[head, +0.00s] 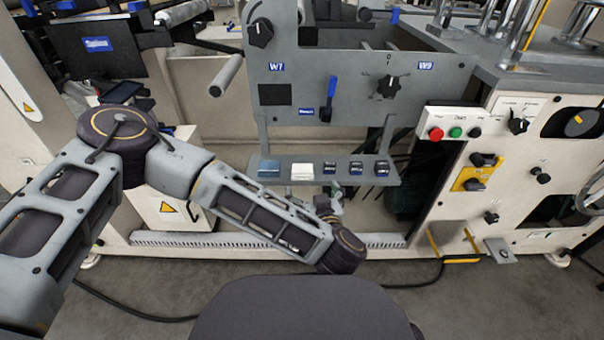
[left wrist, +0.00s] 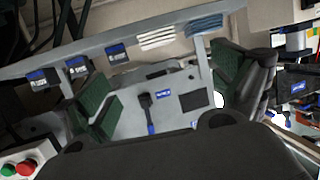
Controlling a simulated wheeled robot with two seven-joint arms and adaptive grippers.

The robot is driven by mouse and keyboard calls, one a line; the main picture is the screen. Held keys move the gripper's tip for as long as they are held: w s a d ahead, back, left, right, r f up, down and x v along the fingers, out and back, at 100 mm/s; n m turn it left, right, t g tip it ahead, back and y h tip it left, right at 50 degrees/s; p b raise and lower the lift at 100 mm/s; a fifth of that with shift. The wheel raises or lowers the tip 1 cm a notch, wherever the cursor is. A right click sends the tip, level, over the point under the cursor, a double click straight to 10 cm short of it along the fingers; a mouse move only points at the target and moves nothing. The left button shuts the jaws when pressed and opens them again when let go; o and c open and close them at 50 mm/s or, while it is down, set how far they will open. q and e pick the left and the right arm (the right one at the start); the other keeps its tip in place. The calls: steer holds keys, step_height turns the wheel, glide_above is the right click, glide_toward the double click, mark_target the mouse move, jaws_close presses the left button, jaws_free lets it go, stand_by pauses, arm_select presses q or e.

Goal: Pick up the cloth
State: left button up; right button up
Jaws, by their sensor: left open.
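A folded blue-grey cloth (head: 269,168) lies at the left end of the small grey shelf (head: 225,168) in the head view. A folded white cloth (head: 302,172) lies to its right. In the left wrist view the blue cloth (left wrist: 205,26) and the white cloth (left wrist: 157,37) show layered folds near the top. My left gripper (head: 332,194) is just below and in front of the shelf, mostly hidden behind my forearm. In the left wrist view its green-padded fingers (left wrist: 162,88) are wide apart with nothing between them. My right gripper is out of view.
Several small dark boxes with blue labels (head: 356,168) stand right of the cloths. Above the shelf, the grey panel has a blue-handled lever (head: 329,97) and a black knob (head: 388,86). A button box (head: 454,130) is to the right.

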arm_select(q)
steer(key=shift+w, duration=0.1)
steer(key=b, duration=0.2)
glide_toward(302, 169)
steer(key=shift+x, duration=1.5)
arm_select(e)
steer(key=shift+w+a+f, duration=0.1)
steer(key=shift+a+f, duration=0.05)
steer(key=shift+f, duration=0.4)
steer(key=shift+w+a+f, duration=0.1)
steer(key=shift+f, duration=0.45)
arm_select(q)
steer(key=shift+a, duration=0.1)
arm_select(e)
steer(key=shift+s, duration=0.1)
arm_select(q)
steer(key=shift+b+x, duration=1.5)
steer(key=shift+x, duration=1.05)
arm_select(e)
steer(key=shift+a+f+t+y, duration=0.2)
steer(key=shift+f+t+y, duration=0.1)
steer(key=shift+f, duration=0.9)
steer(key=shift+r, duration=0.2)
arm_select(q)
steer(key=c, duration=1.1)
steer(key=shift+c, duration=0.2)
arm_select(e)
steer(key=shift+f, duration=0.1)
